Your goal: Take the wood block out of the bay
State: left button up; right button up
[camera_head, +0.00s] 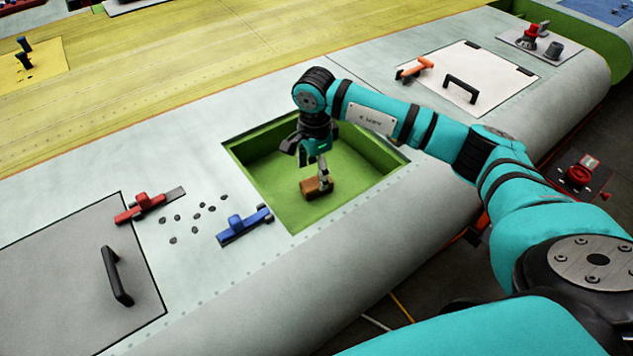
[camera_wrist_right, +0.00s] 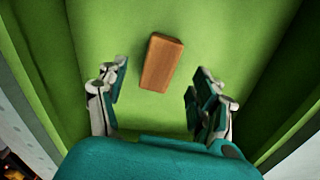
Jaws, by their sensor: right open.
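The wood block (camera_head: 312,189) is a small brown brick on the green floor of the open bay (camera_head: 343,206). It also shows in the right wrist view (camera_wrist_right: 161,62), lying on the green floor, ahead of the space between my fingers. My right gripper (camera_head: 322,178) reaches down into the bay, with its fingers just above or beside the block in the head view. In the right wrist view the right gripper (camera_wrist_right: 155,95) is open, with nothing between its fingers. Whether a finger touches the block I cannot tell. My left gripper is in neither view.
Left of the bay lie a blue clamp (camera_head: 244,225), a red clamp (camera_head: 150,205) and several dark fasteners (camera_head: 190,218). A grey panel with a black handle (camera_head: 116,276) is at lower left. A white panel (camera_head: 470,75) with an orange tool (camera_head: 414,68) lies beyond my right arm.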

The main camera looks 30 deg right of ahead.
aim_at(316, 181)
jog(key=f+p, duration=0.1)
jog(key=f, duration=0.2)
jog(key=f+p, duration=0.1)
jog(key=shift+d+f+p, duration=0.2)
jog(key=shift+d+p, duration=0.05)
jog(key=shift+p, duration=0.05)
jog(key=shift+f, duration=0.3)
jog(key=c, duration=1.3)
